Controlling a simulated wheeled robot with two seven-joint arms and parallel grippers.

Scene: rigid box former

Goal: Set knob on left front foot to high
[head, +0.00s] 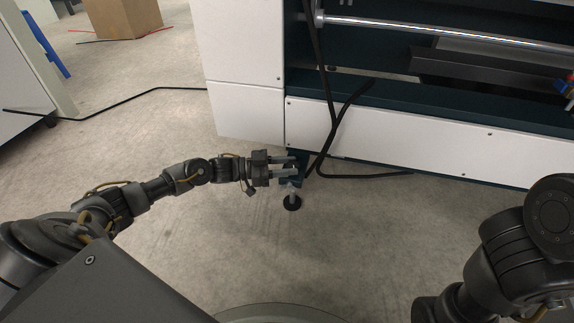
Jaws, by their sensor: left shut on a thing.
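The left front foot (292,203) of the machine stands on the floor below its lower corner, a pale stem on a round black pad. My left gripper (290,167) reaches in from the left, level with the top of this foot, just under the white panel. Its fingers are closed on the knob at the top of the foot. The fingers hide most of the knob, so its setting cannot be read. My right arm (525,245) shows at the lower right; its gripper is out of the picture.
The white and dark machine (390,135) fills the upper right, with a low panel edge just above my left gripper. A black cable (333,130) hangs down beside the gripper and runs along the floor. A cardboard box (122,15) stands far back. The floor left of the machine is mostly clear.

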